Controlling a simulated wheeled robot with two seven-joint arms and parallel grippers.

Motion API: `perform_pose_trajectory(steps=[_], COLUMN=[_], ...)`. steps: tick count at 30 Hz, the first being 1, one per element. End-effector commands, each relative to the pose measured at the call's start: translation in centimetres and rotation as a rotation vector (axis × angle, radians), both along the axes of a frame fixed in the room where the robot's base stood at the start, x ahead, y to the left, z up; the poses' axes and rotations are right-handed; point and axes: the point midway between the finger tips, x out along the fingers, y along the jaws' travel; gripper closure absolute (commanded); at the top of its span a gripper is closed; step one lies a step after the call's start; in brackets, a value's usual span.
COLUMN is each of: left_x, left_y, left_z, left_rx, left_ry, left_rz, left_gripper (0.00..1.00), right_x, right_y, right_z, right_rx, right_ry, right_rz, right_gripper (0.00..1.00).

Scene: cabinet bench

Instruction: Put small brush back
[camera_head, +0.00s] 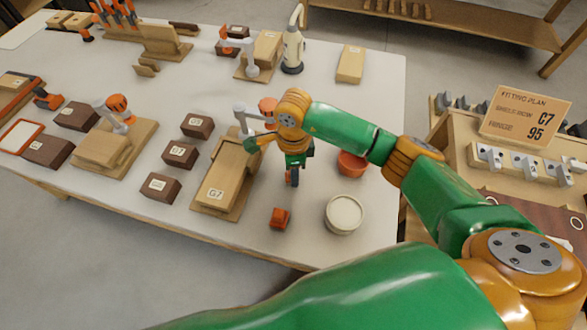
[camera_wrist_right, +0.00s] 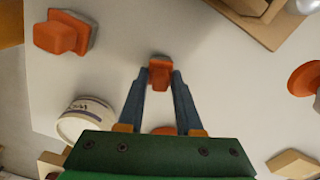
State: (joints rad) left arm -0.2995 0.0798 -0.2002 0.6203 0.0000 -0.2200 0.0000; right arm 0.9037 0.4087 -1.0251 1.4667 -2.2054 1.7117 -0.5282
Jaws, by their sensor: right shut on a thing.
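My right gripper (camera_head: 292,178) points down over the white table, right of the wooden block fixture marked G7 (camera_head: 217,185). In the right wrist view the right gripper (camera_wrist_right: 159,82) is shut on a small orange piece with a dark edge, likely the small brush (camera_wrist_right: 159,73). In the head view the arm and fingers mostly hide this piece. A larger orange block-shaped brush (camera_head: 280,218) lies on the table nearer the front edge, apart from the gripper. It also shows at the upper left of the right wrist view (camera_wrist_right: 62,36). My left gripper is not in view.
A round pale tin (camera_head: 344,214) and an orange bowl (camera_head: 352,163) stand right of the gripper. Several dark labelled blocks (camera_head: 180,154) sit left of the fixture. A side bench with a fitting plan sign (camera_head: 522,112) is at right.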

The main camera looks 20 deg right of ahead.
Motion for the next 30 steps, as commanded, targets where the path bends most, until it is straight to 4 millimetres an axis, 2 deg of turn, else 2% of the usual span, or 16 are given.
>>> perform_pose_trajectory(steps=[4, 5, 6, 8, 16, 18, 20, 30], left_x=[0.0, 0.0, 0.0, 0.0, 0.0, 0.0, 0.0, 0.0], left_y=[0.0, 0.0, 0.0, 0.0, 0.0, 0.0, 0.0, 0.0], left_z=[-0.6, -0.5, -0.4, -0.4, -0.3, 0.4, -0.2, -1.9], left_rx=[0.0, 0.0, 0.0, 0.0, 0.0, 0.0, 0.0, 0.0], left_ry=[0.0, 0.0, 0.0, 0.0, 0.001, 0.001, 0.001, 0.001], left_rz=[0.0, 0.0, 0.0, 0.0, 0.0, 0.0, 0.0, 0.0], left_gripper=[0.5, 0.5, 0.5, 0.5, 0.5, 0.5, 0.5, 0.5], right_x=[0.0, 0.0, 0.0, 0.0, 0.0, 0.0, 0.1, 0.1], right_y=[0.0, 0.0, 0.0, 0.0, 0.0, 0.0, 0.1, 0.1], right_z=[-0.5, -0.4, -0.3, -0.3, -0.2, 0.5, 1.0, 9.7], right_rx=[0.0, 0.0, 0.0, 0.001, 0.001, 0.001, 0.002, 0.001], right_ry=[-0.001, -0.001, -0.001, 0.0, 0.0, 0.001, -0.004, -0.006], right_rz=[0.0, 0.0, 0.0, 0.0, 0.0, -0.001, 0.0, 0.001], right_gripper=[1.0, 0.6, 0.49, 0.36, 0.36, 0.36, 0.36, 0.36])
